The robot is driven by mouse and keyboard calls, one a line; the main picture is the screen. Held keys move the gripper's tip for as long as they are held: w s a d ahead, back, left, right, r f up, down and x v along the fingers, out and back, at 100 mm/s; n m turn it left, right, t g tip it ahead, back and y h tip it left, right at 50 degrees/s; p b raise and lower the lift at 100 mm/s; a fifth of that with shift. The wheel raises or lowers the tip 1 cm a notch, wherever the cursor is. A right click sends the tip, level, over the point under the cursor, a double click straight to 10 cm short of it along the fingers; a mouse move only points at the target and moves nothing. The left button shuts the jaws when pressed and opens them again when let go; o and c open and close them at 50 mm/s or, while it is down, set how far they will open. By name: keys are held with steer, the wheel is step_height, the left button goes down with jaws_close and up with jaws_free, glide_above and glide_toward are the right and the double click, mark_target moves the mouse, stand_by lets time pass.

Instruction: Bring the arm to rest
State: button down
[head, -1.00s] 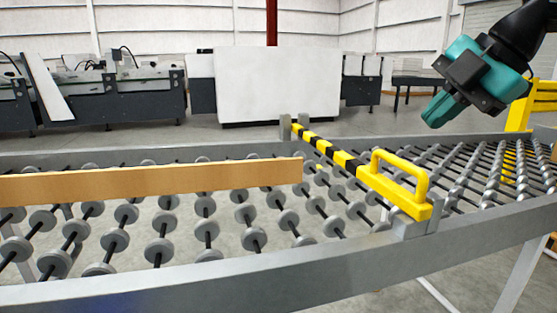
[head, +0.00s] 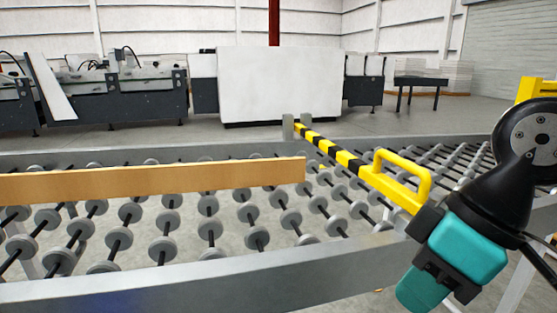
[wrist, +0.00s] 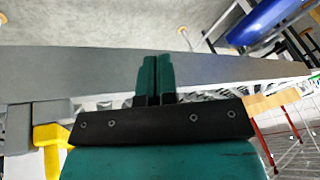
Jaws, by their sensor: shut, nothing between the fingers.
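My gripper (head: 420,290) is at the lower right of the head view, low in front of the conveyor's near rail. It is teal and black and points down and to the left. In the wrist view its two teal fingers (wrist: 155,78) are together with nothing between them. The fingers appear against the grey side rail (wrist: 80,65). My black arm comes in from the right edge of the head view and hides part of the conveyor.
A roller conveyor (head: 215,270) crosses the view. A yellow and black bar with a yellow handle (head: 405,170) lies across it. A brown board (head: 150,182) stands on the rollers at left. A white machine (head: 278,85) stands behind. A blue object (wrist: 265,20) shows in the wrist view.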

steer(key=s+f+m, duration=0.2)
steer(key=s, duration=0.1)
step_height(320, 180, up, 21)
steer(key=p, duration=2.1)
steer(key=shift+s+g+h+p, duration=0.2)
steer(key=shift+g+h+p, duration=0.1)
steer(key=shift+p, duration=0.05)
steer(key=shift+d, duration=0.1)
